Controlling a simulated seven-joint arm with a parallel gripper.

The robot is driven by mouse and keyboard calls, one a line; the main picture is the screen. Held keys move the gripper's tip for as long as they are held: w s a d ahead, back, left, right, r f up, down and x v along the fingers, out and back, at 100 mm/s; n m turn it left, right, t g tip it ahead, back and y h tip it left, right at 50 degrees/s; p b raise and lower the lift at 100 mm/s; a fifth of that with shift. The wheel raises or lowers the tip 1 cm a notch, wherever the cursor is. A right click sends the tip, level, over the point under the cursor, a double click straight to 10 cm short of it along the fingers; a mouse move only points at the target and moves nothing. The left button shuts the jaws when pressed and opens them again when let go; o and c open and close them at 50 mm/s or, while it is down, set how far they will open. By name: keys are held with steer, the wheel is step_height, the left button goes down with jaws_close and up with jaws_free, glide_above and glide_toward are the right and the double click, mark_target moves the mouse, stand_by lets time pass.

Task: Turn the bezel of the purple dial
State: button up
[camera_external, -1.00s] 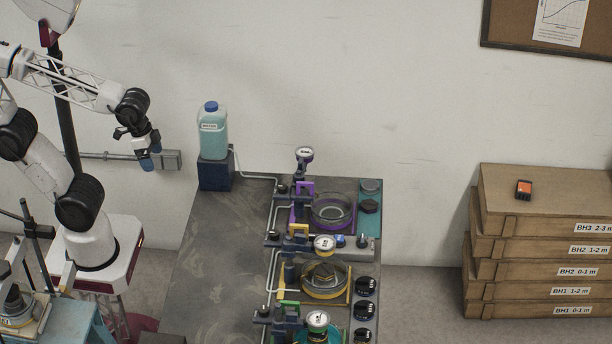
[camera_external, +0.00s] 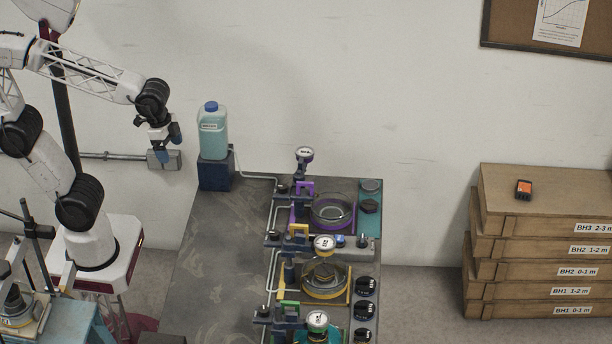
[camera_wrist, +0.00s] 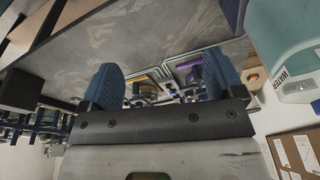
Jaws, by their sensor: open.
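The purple-marked station, at the far end of the bench, has a purple bracket (camera_external: 304,188) and a purple-edged round glass dish (camera_external: 332,208). A white-faced dial (camera_external: 304,153) stands on a stem above it; I cannot make out its bezel colour. Purple parts (camera_wrist: 194,70) show small between my fingers in the wrist view, partly hidden by the right finger. My gripper (camera_external: 168,144), with blue fingertips, is open and empty. It hangs left of the water jug, well apart from the station. It also shows in the wrist view (camera_wrist: 162,82).
A teal water jug (camera_external: 213,134) on a dark blue block (camera_external: 215,173) stands between my gripper and the purple station. Yellow (camera_external: 325,279) and green (camera_external: 289,308) stations sit nearer. The left part of the grey bench (camera_external: 215,240) is clear.

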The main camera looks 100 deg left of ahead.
steer(key=w+a+r+m, duration=0.1)
steer(key=w+a+m, duration=0.1)
steer(key=w, duration=0.5)
steer(key=w+a+r+m+g, duration=0.1)
steer(key=w+r+m, duration=0.1)
steer(key=w, duration=0.4)
steer(key=w+a+r+m, duration=0.1)
steer(key=w+a+m, duration=0.15)
steer(key=w, duration=0.45)
steer(key=m+g, duration=0.1)
steer(key=m, duration=0.6)
glide_above(304, 149)
step_height(304, 149, down, 3)
steer(key=shift+w+d+r, duration=0.1)
steer(key=shift+w, duration=0.05)
steer(key=shift+f, duration=3.9)
steer(key=shift+c, duration=0.3)
steer(key=c, duration=0.9)
steer(key=shift+o, duration=0.2)
